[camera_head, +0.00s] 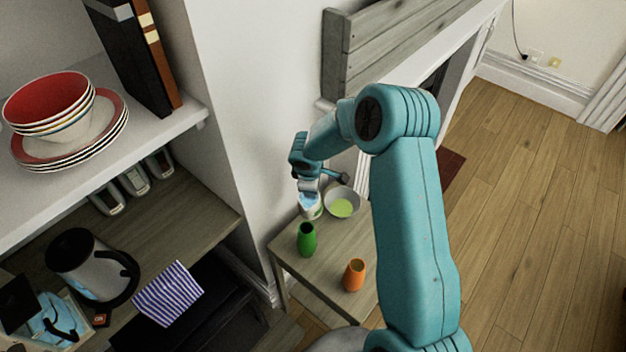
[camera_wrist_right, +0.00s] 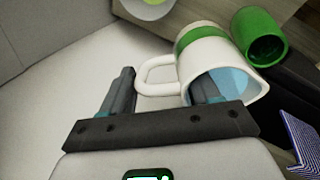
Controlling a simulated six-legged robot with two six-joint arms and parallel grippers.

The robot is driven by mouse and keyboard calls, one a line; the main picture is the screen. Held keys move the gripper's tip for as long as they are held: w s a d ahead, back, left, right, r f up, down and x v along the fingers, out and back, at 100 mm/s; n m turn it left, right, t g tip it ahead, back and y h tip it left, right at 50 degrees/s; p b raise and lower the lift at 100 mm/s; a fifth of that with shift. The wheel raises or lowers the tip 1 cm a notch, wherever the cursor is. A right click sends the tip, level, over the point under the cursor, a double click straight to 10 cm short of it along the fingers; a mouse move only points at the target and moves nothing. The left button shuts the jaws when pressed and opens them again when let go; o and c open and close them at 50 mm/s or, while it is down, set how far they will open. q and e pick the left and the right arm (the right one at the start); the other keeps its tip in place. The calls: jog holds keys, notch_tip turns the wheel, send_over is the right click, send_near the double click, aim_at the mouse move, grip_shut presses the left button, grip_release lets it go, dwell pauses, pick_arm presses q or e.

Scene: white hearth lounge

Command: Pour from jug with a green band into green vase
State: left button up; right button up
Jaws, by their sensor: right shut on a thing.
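The white jug with a green band (camera_wrist_right: 205,50) is in my right gripper (camera_wrist_right: 165,95), its handle between the two fingers. One finger overlaps the jug's mouth, where pale blue shows inside. In the head view the jug (camera_head: 311,211) is partly hidden under my right gripper (camera_head: 309,190), at the back of the small table. I cannot tell how far it is tilted or whether it touches the table. The green vase (camera_head: 307,239) stands upright in front of the jug, and its open mouth shows in the wrist view (camera_wrist_right: 258,38). My left gripper is not in view.
A bowl with green inside (camera_head: 342,203) stands right of the jug. An orange vase (camera_head: 354,275) stands nearer on the small table (camera_head: 325,270). Shelves at left hold stacked dishes (camera_head: 65,118), a kettle (camera_head: 92,262) and a striped item (camera_head: 167,293).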

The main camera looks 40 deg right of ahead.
jog(key=shift+s+f, duration=0.3)
jog(key=shift+f, duration=0.05)
jog(key=shift+w+f+b, duration=0.2)
jog(key=shift+f+b, duration=0.2)
jog(key=shift+f, duration=0.15)
jog(key=shift+s+f+h, duration=0.15)
jog(key=shift+f+h, duration=0.15)
jog(key=shift+h, duration=0.1)
jog(key=shift+w+f+t+b, duration=0.2)
jog(key=shift+f+t+b, duration=0.1)
jog(key=shift+b, duration=0.1)
jog(key=shift+s+a+r+b, duration=0.15)
jog(key=shift+r+b, duration=0.1)
jog(key=shift+b, duration=0.35)
jog(key=shift+h+b, duration=0.3)
jog(key=shift+b, duration=0.15)
jog(key=shift+r, duration=0.1)
jog(key=shift+t+b, duration=0.3)
jog(key=shift+b, duration=0.85)
jog(key=shift+r, duration=0.2)
